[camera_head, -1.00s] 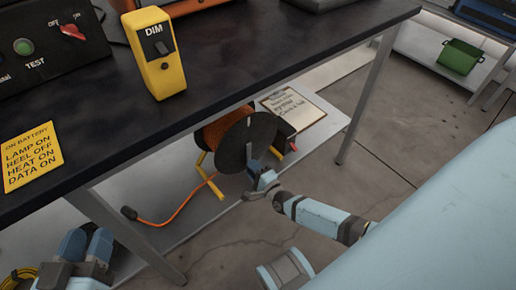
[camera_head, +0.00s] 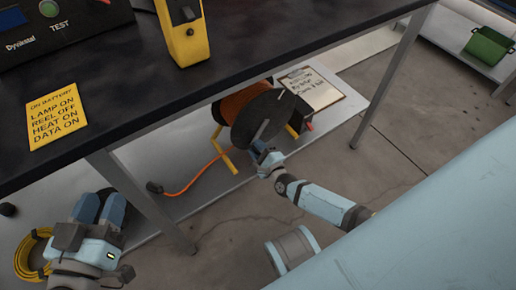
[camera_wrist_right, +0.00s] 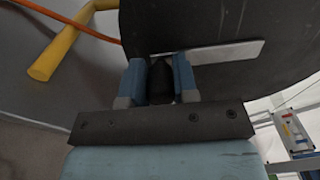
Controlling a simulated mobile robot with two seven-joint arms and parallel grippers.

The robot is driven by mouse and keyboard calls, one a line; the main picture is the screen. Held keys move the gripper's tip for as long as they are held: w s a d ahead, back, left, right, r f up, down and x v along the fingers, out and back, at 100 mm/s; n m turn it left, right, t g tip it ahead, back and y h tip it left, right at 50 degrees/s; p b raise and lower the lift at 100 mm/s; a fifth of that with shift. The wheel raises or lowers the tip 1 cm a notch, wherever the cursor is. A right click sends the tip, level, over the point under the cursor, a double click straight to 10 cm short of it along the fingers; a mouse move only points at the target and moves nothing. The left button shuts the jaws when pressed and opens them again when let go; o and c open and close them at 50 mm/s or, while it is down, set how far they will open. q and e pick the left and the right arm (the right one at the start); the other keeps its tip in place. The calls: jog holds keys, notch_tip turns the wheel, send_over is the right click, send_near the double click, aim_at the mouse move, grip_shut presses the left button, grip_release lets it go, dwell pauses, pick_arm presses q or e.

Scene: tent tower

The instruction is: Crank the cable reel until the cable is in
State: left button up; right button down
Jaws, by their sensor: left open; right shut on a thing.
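The cable reel (camera_head: 281,108) stands on the lower shelf under the bench, with orange cable wound behind its black disc. A loose length of orange cable (camera_head: 196,180) runs left along the shelf to a black plug (camera_head: 154,187). My right gripper (camera_head: 263,155) is at the disc's lower edge, shut on the black crank handle. In the right wrist view the handle (camera_wrist_right: 160,82) sits between both fingers, next to the pale crank arm (camera_wrist_right: 215,53). My left gripper (camera_head: 99,208) is open and empty at the lower left, apart from the reel.
The dark bench top (camera_head: 150,110) overhangs the shelf, with a metal leg (camera_head: 145,200) between my grippers. A clipboard (camera_head: 312,88) lies right of the reel. A yellow cable coil (camera_head: 32,255) is by my left gripper. A green bin (camera_head: 488,46) stands at the far right.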

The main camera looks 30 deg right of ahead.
pick_arm(q)
jog(key=shift+f, duration=0.1)
pick_arm(e)
jog(key=c, duration=0.9)
grip_release()
jog(key=shift+s, duration=0.1)
jog(key=shift+s+r, duration=0.1)
jog(key=shift+s, duration=0.2)
pick_arm(q)
jog(key=shift+s+d+r+n+p, duration=0.3)
jog(key=shift+s+n+p, duration=0.25)
jog(key=shift+p, duration=0.6)
pick_arm(e)
jog(key=s, duration=0.6)
jog(key=shift+s+d, duration=0.3)
jog(key=shift+s, duration=0.05)
pick_arm(q)
jog(key=shift+w+r, duration=0.1)
